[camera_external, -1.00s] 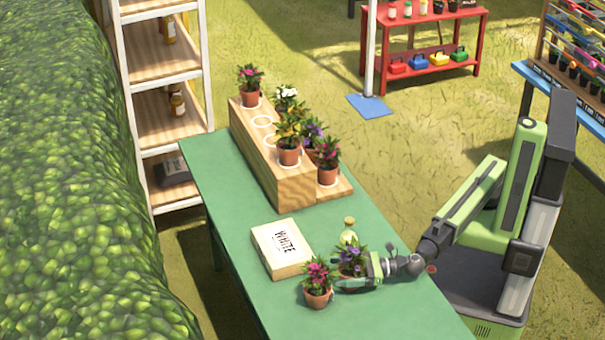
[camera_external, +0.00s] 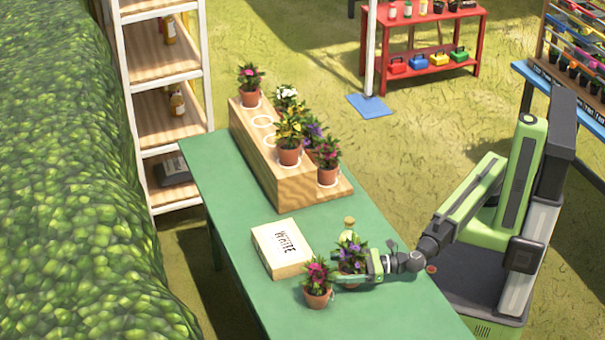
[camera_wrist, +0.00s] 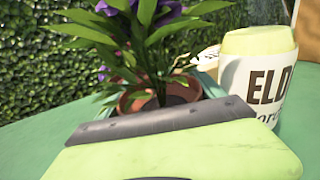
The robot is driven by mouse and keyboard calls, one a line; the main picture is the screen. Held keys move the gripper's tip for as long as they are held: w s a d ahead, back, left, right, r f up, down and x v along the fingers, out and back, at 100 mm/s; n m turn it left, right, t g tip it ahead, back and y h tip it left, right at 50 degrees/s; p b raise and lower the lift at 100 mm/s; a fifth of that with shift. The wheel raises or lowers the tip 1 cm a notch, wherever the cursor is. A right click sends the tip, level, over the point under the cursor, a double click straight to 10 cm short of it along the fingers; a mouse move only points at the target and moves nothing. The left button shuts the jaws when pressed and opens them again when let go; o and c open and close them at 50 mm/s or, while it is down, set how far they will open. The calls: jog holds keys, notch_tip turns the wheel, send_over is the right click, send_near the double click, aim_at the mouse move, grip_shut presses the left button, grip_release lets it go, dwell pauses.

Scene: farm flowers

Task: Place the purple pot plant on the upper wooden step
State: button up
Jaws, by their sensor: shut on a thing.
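The purple pot plant (camera_external: 352,250) is at the near part of the green table, and my gripper (camera_external: 362,277) is shut on its pot. The upper wooden step (camera_external: 290,186) is farther back on the table. It holds a pink-flowered plant (camera_external: 250,84) at its far end and a yellow-flowered plant (camera_external: 289,140) nearer, with empty white rings between them.
A pink-flowered plant (camera_external: 317,283) stands close left of the held plant. A white-labelled box (camera_external: 282,249) lies between it and the steps. A bottle (camera_wrist: 262,85) stands close behind the held plant. The lower step (camera_external: 334,190) carries white, purple and pink plants.

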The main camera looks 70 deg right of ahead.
notch_tip(320, 180, up, 9)
jog(key=p, duration=0.7)
jog(key=shift+f+p, duration=0.15)
jog(key=shift+p, duration=0.15)
jog(key=shift+f, duration=0.1)
